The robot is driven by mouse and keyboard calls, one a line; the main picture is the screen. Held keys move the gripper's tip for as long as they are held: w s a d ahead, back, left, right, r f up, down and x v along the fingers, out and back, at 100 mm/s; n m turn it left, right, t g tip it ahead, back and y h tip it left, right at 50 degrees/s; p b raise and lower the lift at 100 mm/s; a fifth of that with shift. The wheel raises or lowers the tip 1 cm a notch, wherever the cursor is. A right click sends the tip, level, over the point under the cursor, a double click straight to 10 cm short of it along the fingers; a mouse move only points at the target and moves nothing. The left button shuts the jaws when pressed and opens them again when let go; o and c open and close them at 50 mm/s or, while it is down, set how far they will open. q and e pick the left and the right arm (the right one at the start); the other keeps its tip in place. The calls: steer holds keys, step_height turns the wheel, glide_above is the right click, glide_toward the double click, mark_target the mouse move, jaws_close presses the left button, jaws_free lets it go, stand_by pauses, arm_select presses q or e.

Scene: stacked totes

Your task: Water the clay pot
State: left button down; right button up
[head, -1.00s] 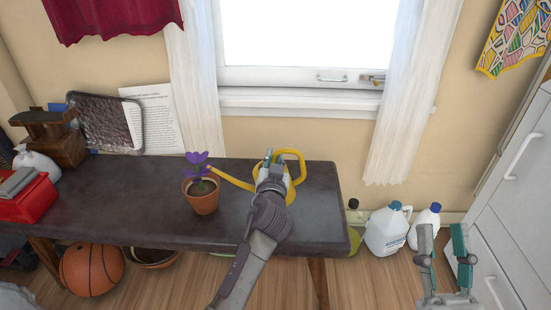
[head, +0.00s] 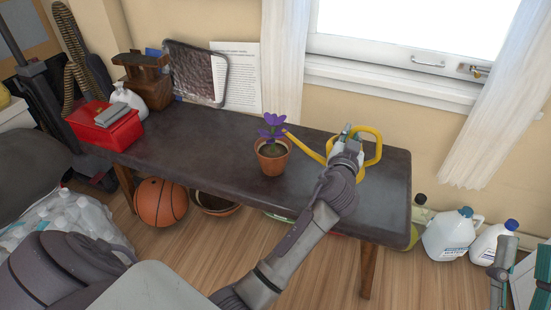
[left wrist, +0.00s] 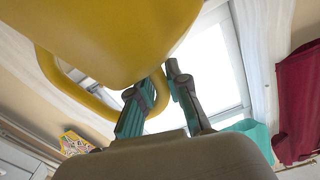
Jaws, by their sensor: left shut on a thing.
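The clay pot (head: 272,161) stands upright on the dark bench, with a purple-flowered plant (head: 273,135) in it. The yellow watering can (head: 372,147) is to the right of the pot, its spout (head: 304,144) pointing left with the tip beside the plant. My left gripper (head: 347,132) is shut on the watering can and hides much of its body. In the left wrist view the can's yellow body (left wrist: 100,35) fills the top, with its handle loop below. No water shows. My right gripper (head: 522,262) is open and empty at the lower right, partly cut off.
The bench (head: 215,140) is clear around the pot. A red toolbox (head: 105,130), a white sack and a leaning tray (head: 194,73) are at its left end. A basketball (head: 160,202) is underneath. Jugs (head: 450,235) stand on the floor to the right.

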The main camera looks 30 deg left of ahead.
arm_select(q)
steer(key=shift+r, duration=0.25)
arm_select(e)
steer(key=shift+r, duration=0.1)
arm_select(q)
steer(key=shift+r, duration=0.15)
steer(key=shift+a+r, duration=0.1)
steer(key=shift+r, duration=0.2)
steer(key=shift+a+r+n+p, duration=0.1)
steer(key=shift+r+n+p, duration=0.4)
steer(key=shift+n+p, duration=0.1)
arm_select(e)
steer(key=shift+w+f+g+h, duration=0.2)
steer(key=shift+w+f+g, duration=0.25)
steer(key=shift+f, duration=0.2)
steer(key=shift+w+f+g+h, duration=0.2)
steer(key=shift+w+f+g, duration=0.1)
steer(key=shift+f+g, duration=0.25)
steer(key=shift+w+f+g+h, duration=0.2)
steer(key=shift+w+f+g, duration=0.2)
steer(key=shift+f, duration=0.3)
arm_select(q)
steer(key=shift+r, duration=0.1)
